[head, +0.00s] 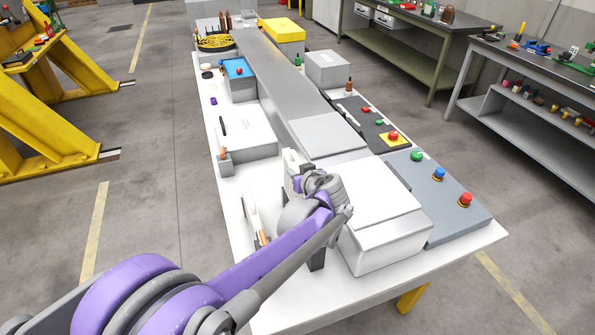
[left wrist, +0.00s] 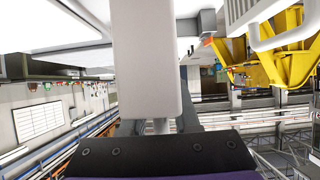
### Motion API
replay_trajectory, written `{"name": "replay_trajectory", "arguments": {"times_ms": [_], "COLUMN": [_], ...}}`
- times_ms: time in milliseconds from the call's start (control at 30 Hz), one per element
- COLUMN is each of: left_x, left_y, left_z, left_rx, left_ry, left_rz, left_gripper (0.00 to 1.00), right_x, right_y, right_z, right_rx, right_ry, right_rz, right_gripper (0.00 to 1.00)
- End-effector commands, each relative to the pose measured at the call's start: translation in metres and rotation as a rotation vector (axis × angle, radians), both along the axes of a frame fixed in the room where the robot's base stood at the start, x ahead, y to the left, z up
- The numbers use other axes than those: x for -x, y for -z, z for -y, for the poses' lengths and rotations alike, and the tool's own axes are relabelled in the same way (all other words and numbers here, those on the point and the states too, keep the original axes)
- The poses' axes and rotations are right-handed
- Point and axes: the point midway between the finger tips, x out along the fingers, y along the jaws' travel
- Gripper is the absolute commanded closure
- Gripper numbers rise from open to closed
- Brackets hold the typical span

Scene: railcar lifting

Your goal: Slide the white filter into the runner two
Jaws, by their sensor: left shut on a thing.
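My left gripper (head: 298,186) is over the near part of the white table, left of a white box. It is shut on a flat white slab, which I take as the white filter (left wrist: 145,60); the slab fills the middle of the left wrist view. In the head view a pale upright piece (head: 291,162) shows just beyond the gripper, partly hidden by it. A smaller grey one (head: 224,163) stands farther back. I cannot tell which is runner two. My right gripper is not in view.
The white box (head: 383,225) is close to the gripper's right. A grey panel with coloured buttons (head: 437,200) lies beyond it. A white box (head: 240,138) and a long grey duct (head: 275,85) stand farther back. Bare table (head: 290,290) shows at the near edge.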

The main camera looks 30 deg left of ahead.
Motion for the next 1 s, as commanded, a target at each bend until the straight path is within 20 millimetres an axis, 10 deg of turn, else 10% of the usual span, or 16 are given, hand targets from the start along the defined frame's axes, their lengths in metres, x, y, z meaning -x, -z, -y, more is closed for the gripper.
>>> {"name": "replay_trajectory", "arguments": {"times_ms": [1000], "left_x": [0.000], "left_y": [0.007], "left_z": [0.000], "left_rx": [-0.001], "left_ry": [0.000], "left_rz": [0.001], "left_gripper": [1.00], "right_x": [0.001], "right_y": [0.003], "right_z": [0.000], "right_rx": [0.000], "right_ry": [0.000], "right_rz": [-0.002], "right_gripper": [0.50]}}
